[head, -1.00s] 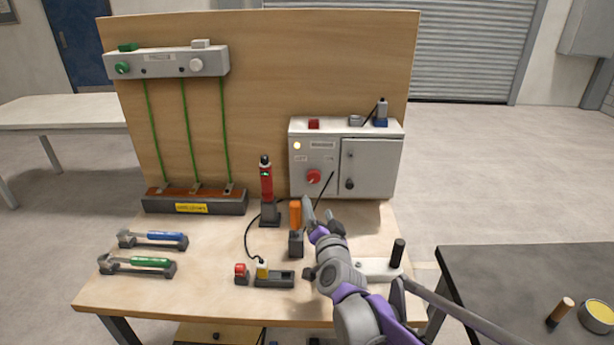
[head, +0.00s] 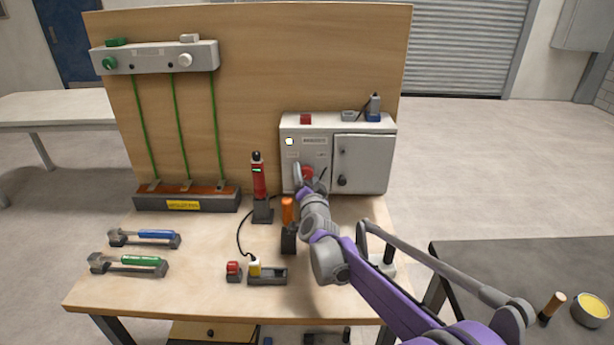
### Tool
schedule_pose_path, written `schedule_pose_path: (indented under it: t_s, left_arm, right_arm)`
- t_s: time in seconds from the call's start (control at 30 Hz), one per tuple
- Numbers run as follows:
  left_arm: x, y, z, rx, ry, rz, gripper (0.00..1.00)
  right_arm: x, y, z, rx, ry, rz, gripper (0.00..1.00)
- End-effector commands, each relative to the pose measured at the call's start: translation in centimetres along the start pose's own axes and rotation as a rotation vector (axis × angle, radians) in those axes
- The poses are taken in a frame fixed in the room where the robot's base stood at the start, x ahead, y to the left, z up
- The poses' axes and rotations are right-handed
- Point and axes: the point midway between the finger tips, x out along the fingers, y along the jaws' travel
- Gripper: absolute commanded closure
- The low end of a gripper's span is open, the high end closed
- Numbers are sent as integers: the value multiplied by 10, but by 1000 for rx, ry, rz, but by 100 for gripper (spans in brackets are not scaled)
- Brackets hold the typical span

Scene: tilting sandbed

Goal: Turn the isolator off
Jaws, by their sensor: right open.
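The isolator is a red rotary knob (head: 308,172) on the front of a light grey control box (head: 362,165) at the back right of the workbench. A lit pale lamp (head: 290,142) sits at the box's upper left. My right gripper (head: 304,182) is open, with its fingers in front of the red knob and partly covering it. I cannot tell whether the fingers touch the knob. The knob's exact angle is hidden. My left gripper is not in view.
A red tester (head: 260,178) stands in a holder left of the box. An orange-handled tool (head: 287,210) stands near my right arm. Blue (head: 152,234) and green (head: 138,260) handled tools lie at the front left. A dark table (head: 500,262) stands at the right.

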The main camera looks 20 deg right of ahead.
Motion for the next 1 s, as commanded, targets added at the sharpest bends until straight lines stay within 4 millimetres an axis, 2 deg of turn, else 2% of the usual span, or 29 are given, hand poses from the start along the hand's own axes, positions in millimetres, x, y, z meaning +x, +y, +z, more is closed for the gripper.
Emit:
schedule_pose_path:
  t_s: [0.3,0.73,1.0]
  left_arm:
    - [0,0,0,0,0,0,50]
    - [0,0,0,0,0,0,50]
    - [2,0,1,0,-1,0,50]
  right_arm:
    - [2,0,0,0,0,0,22]
    - [2,0,0,0,0,0,99]
    - [2,0,0,-22,-2,2,100]
